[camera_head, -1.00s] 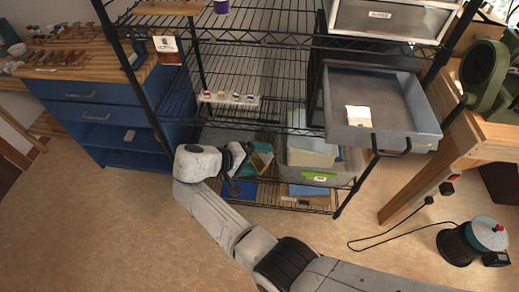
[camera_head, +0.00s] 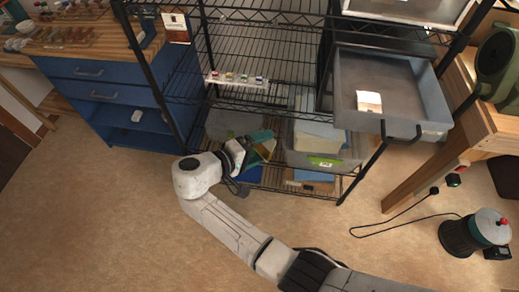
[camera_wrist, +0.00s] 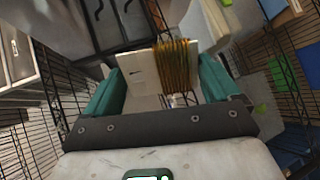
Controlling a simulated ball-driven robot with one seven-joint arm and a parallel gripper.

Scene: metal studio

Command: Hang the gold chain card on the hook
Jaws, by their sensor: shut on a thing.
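My gripper (camera_wrist: 160,88) has two teal fingers and is shut on the gold chain card (camera_wrist: 143,68). The card is pale, with a bundle of gold chains (camera_wrist: 178,62) down its front, and sits between the fingers in the wrist view. In the head view my gripper (camera_head: 258,150) is low, in front of the wire rack's lower shelves, and only a small tan bit of the card shows there. I cannot make out the hook in either view. A white and brown printed card (camera_head: 176,27) is at the rack's upper left post.
The black wire rack (camera_head: 262,50) stands ahead, with a row of small coloured items (camera_head: 236,80) on one shelf. An open grey drawer (camera_head: 400,90) juts out at right, holding a cream card (camera_head: 369,101). Blue cabinet (camera_head: 100,90) is at left. The floor in front is clear.

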